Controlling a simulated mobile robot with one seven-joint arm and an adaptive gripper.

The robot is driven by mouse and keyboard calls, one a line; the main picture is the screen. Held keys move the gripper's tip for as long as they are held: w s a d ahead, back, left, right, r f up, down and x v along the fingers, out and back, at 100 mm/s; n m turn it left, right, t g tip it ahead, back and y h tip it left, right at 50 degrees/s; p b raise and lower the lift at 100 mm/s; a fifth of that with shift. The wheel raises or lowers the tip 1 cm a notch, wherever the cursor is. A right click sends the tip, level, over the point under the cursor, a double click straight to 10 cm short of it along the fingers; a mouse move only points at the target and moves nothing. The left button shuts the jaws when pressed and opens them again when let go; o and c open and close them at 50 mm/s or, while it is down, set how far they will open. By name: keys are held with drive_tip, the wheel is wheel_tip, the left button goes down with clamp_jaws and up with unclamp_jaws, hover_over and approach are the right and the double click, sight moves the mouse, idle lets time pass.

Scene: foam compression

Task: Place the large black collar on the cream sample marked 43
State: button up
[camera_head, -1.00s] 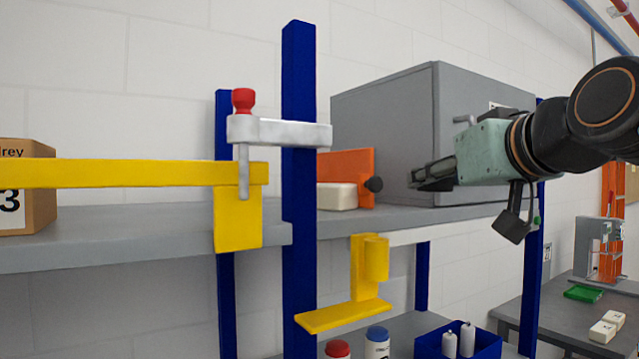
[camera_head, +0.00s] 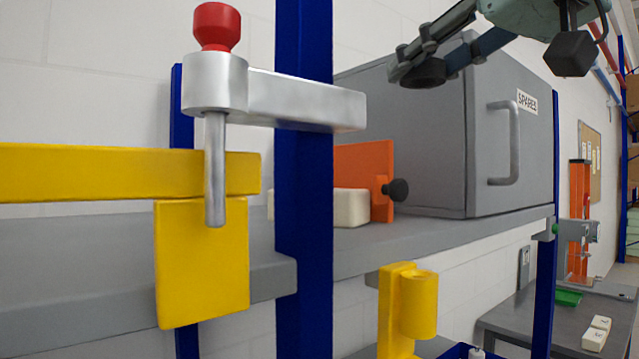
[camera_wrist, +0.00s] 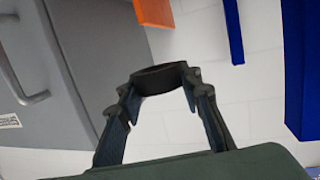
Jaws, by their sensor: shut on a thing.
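My gripper (camera_head: 424,55) is shut on a black collar (camera_head: 424,74), held in the air in front of the grey cabinet. In the wrist view the collar (camera_wrist: 160,77) sits between the two fingertips. Two more cream blocks, one behind (camera_head: 600,322) and one in front (camera_head: 592,340), lie on the table at the right. Their marks are too small to read, so I cannot tell which is 43.
A blue post (camera_head: 303,200) carries a metal clamp with a red knob (camera_head: 217,25) and stands by a yellow bar (camera_head: 120,172). The grey cabinet (camera_head: 410,140) marked SPARES stands on the shelf. A yellow bracket (camera_head: 395,310) hangs below.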

drive_tip(key=w+a+f, duration=0.8)
drive_tip(key=a+f, duration=0.1)
drive_tip(key=shift+w, duration=0.4)
drive_tip(key=shift+w+f, duration=0.1)
drive_tip(key=shift+f, duration=1.65)
drive_tip(key=shift+f+b, duration=0.1)
drive_tip(key=shift+b, duration=0.25)
drive_tip(key=shift+f, duration=0.15)
drive_tip(key=o, duration=0.9)
drive_tip(key=shift+c, duration=0.2)
